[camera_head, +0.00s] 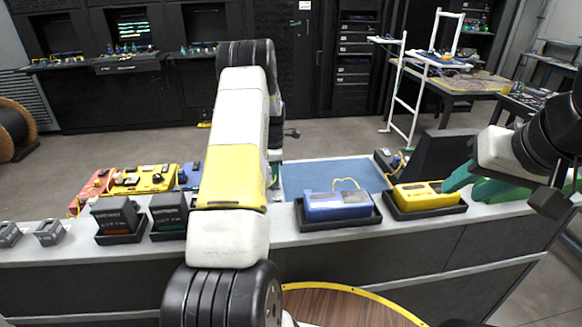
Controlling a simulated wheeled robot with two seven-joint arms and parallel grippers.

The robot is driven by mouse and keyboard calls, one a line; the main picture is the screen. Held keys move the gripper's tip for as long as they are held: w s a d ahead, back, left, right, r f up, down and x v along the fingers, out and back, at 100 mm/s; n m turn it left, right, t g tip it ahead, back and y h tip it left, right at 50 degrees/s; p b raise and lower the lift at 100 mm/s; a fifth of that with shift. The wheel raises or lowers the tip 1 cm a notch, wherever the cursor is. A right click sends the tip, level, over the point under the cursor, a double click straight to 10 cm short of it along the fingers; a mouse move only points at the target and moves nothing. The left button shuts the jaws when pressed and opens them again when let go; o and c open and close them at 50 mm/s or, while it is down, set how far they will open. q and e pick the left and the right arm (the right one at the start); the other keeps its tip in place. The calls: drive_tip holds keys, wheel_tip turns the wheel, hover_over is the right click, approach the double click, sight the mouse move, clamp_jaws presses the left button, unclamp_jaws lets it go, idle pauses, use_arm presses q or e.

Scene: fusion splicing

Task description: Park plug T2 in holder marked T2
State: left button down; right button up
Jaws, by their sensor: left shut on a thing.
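My left arm rises through the middle of the view and bends over the bench; its gripper is hidden behind my own white and yellow arm link. What it holds does not show. My right arm comes in at the right edge; a dark block at its end (549,202) may be its gripper, but no fingertips can be made out. Plug T2 and the T2 holder cannot be picked out, since no T2 mark is readable. Two dark box-like units, one on the left (115,216) and one beside it (168,212), carry lettering too small to read.
On the grey bench are a blue device (337,206) and a yellow device (418,195), each in a black tray, and a blue mat (330,176). Green objects (487,189) lie near my right arm. A yellow tray (145,179) and two small grey blocks (49,232) are left.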

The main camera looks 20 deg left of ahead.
use_arm(q)
drive_tip(key=shift+f, duration=0.5)
drive_tip(key=c, duration=1.1)
unclamp_jaws()
drive_tip(key=shift+r, duration=0.1)
wheel_tip(320, 180, up, 8)
drive_tip(key=shift+f, duration=0.2)
